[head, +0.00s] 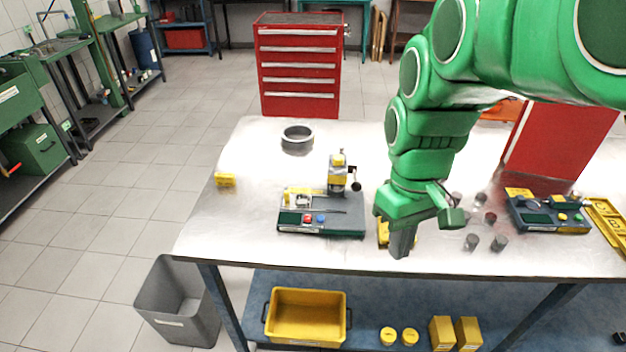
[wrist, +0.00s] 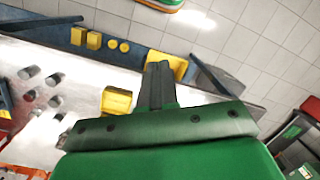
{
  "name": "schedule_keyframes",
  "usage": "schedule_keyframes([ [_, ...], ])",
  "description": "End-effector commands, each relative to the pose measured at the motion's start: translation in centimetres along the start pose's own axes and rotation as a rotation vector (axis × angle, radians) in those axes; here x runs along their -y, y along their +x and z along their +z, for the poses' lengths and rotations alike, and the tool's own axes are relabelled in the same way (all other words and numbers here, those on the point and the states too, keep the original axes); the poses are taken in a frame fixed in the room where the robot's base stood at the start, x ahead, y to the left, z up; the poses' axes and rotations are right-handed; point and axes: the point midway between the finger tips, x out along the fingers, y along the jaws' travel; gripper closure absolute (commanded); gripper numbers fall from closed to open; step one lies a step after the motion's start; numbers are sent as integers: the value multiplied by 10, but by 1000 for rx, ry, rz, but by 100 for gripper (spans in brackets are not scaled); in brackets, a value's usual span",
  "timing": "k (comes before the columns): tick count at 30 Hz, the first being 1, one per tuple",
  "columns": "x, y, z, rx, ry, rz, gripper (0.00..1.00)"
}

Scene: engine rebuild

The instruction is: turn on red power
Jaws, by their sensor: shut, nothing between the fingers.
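A dark grey-green machine (head: 345,226) stands on the table, left of my gripper. Its front panel carries a red button (head: 308,219) and a blue button (head: 321,218) beside it. A yellow and grey upright column with a dark knob rises at its back. Whether the red button is pressed is too small to tell. My gripper (head: 401,245) points down over the front part of the table, to the right of this machine and apart from it. Its fingers are shut and empty, also in the wrist view (wrist: 158,82). The machine is not recognisable in the wrist view.
A small yellow bin (head: 383,232) is partly hidden behind my gripper; it also shows in the wrist view (wrist: 117,100). Several grey cylinders (head: 472,242) and a second button device (head: 550,214) stand to the right. A metal ring (head: 297,138) lies behind the machine.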

Motion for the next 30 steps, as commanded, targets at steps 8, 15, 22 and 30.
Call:
schedule_keyframes([
  [8,-3,-14,-53,2,-192,-3,100],
  [15,-3,-22,-100,0,-355,-4,100],
  [22,0,-27,-144,0,-507,-6,100],
  [30,5,-27,-193,2,-675,-11,100],
])
